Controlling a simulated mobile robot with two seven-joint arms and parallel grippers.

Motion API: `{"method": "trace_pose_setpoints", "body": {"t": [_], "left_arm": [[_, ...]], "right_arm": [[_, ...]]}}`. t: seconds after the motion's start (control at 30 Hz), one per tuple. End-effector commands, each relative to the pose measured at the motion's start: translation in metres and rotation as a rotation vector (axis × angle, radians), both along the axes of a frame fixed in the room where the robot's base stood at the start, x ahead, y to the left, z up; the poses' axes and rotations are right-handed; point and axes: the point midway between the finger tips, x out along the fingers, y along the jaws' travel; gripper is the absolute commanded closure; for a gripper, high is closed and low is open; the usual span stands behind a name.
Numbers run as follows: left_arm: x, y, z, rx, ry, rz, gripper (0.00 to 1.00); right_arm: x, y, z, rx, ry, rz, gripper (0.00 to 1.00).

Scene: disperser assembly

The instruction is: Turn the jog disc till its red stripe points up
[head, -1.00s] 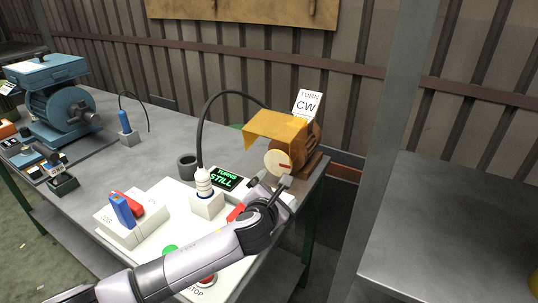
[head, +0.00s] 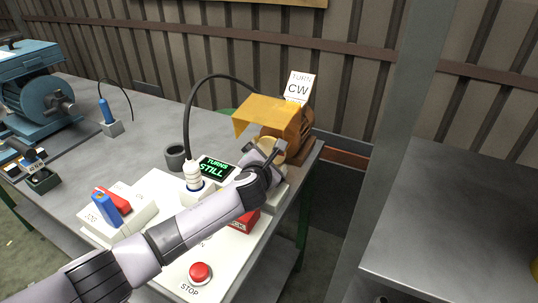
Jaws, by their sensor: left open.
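The jog disc (head: 270,146) is a pale cream disc on the front of the orange-brown motor (head: 303,140), under a yellow guard (head: 268,113). My left gripper (head: 267,153) is open, with its fingers right in front of the disc. It covers much of the disc, and I cannot see the red stripe or tell whether the fingers touch the disc. A sign (head: 298,88) on the motor reads "TURN CW". A display (head: 215,168) reads "TURNS STILL" in green. My right gripper is not in view.
A red block (head: 244,221) and a red STOP button (head: 200,272) are by my left arm. A grey cup (head: 176,157) and a holder (head: 120,216) with blue and red pieces stand further left.

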Motion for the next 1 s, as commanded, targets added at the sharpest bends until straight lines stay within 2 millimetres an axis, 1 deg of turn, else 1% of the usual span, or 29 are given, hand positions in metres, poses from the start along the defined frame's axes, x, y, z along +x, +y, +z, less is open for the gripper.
{"method": "trace_pose_setpoints", "body": {"t": [0.03, 0.1, 0.3, 0.67, 0.7, 0.77, 0.8, 0.9, 1.0], "left_arm": [[0.005, -0.001, -0.003, -0.001, -0.001, 0.001, 0.00], [0.010, -0.001, -0.004, -0.001, -0.001, 0.002, 0.00], [0.017, -0.002, -0.006, -0.001, 0.000, 0.000, 0.00], [0.019, -0.003, -0.006, -0.001, 0.000, -0.001, 0.00], [0.019, -0.003, -0.006, -0.001, 0.000, -0.001, 0.13], [0.019, -0.003, -0.006, -0.001, 0.000, -0.001, 0.33], [0.019, -0.003, -0.006, -0.001, 0.000, -0.001, 0.36], [0.019, -0.003, -0.005, -0.004, 0.001, -0.001, 0.36], [0.019, -0.001, -0.002, -0.039, 0.017, -0.001, 0.36]], "right_arm": [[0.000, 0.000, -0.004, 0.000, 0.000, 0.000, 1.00], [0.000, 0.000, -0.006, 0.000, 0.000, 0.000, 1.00], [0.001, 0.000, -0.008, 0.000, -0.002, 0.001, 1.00], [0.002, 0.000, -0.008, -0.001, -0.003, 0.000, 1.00], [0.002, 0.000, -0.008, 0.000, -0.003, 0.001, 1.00], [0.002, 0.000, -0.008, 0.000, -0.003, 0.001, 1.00], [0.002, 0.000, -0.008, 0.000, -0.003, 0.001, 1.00], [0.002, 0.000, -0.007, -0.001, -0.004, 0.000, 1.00], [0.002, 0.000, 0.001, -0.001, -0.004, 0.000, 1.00]]}}
